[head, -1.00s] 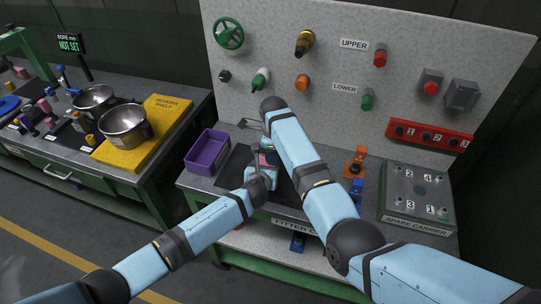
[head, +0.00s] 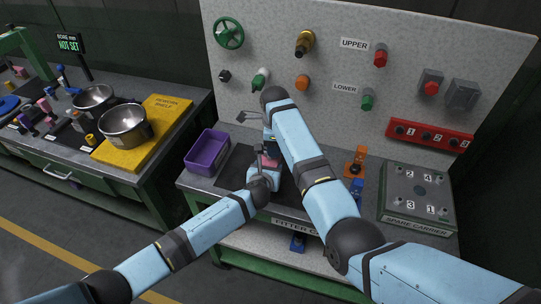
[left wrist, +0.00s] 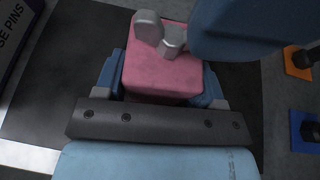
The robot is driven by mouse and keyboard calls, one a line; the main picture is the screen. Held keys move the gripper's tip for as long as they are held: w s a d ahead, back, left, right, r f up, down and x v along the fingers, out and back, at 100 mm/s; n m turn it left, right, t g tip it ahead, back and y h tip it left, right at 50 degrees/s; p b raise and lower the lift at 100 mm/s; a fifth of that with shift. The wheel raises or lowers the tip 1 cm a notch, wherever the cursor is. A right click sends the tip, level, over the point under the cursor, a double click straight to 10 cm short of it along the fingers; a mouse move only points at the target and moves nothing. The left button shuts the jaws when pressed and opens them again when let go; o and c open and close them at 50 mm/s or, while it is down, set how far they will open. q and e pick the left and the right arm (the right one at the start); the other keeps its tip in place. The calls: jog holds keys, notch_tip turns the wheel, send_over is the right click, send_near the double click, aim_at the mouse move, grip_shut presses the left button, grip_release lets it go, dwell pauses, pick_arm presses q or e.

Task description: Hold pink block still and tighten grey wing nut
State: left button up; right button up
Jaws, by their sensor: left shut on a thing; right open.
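The pink block (left wrist: 160,75) sits between the two fingers of my left gripper (left wrist: 163,88), which is shut on its sides. In the head view a little of the pink block (head: 269,161) shows past my left gripper (head: 268,166). The grey wing nut (left wrist: 161,36) is on top of the block in the left wrist view, with its rounded wings showing. A blue part of my right arm (left wrist: 240,25) hangs close beside the wing nut in the left wrist view.
A purple bin (head: 207,152) stands left of the dark mat (head: 232,170). An orange fixture (head: 355,165) and the spare carrier (head: 402,196) stand to the right. The upright panel (head: 330,60) with knobs and valves rises behind.

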pick_arm(q)
jog(key=shift+s+d, duration=0.15)
jog(key=shift+d, duration=0.25)
pick_arm(e)
jog(key=n, duration=0.1)
jog(key=a+n, duration=0.1)
jog(key=n, duration=0.3)
jog(key=shift+s+a+r, duration=0.2)
jog(key=shift+s+a, duration=0.1)
jog(key=shift+a, duration=0.1)
pick_arm(q)
jog(key=shift+a, duration=0.15)
pick_arm(e)
jog(key=n, duration=0.4)
jog(key=shift+d+f+n, duration=0.15)
jog(key=shift+d+n, duration=0.05)
jog(key=shift+n, duration=0.2)
pick_arm(q)
jog(key=shift+a, duration=0.1)
pick_arm(e)
jog(key=n, duration=0.6)
jog(key=shift+d, duration=0.1)
jog(key=shift+n, duration=0.6)
jog(key=n, duration=0.3)
jog(key=shift+w+n, duration=0.1)
jog(key=shift+n, duration=0.3)
jog(key=shift+n, duration=0.3)
